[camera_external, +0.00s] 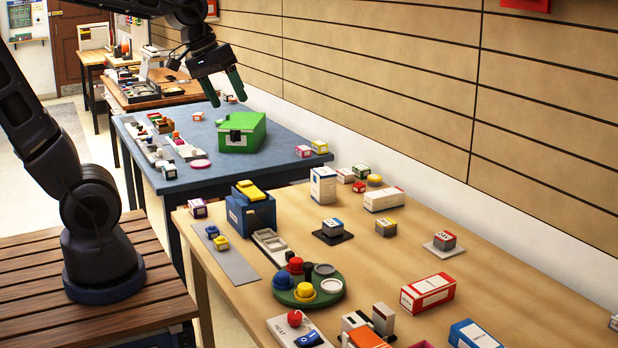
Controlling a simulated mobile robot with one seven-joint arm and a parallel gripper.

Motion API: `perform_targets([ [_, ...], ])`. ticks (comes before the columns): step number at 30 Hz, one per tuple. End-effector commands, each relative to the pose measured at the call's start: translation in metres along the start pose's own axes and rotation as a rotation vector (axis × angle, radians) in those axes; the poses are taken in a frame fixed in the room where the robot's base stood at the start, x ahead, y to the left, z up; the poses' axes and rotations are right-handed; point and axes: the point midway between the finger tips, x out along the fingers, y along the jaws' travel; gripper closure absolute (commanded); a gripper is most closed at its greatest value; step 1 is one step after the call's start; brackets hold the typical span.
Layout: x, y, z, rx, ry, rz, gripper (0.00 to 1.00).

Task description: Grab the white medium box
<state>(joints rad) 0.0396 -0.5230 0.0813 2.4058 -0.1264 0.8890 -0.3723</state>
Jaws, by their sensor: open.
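Two white boxes stand on the near wooden table (330,250). An upright white box (323,186) is near its back edge. I cannot tell which is the medium one. My gripper (224,90) points down with its two green fingers spread apart and nothing between them. It is high in the picture, over or behind the green case (242,132) on the blue table, and well apart from both white boxes.
Small boxes, a blue box (250,210) and a green round tray (308,287) with coloured knobs share the wooden table. A red-and-white box (428,292) lies nearer. A panelled wall (400,70) runs behind the tables. Bare wood lies around the middle.

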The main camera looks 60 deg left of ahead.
Motion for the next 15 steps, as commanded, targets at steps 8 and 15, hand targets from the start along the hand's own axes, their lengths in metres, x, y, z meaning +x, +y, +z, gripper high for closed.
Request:
perform_targets([
  [8, 0.034, 0.027, -0.068, -0.392, -0.048, 0.042, 0.29],
  [15, 0.072, 0.044, -0.125, -0.736, -0.079, 0.054, 0.29],
])
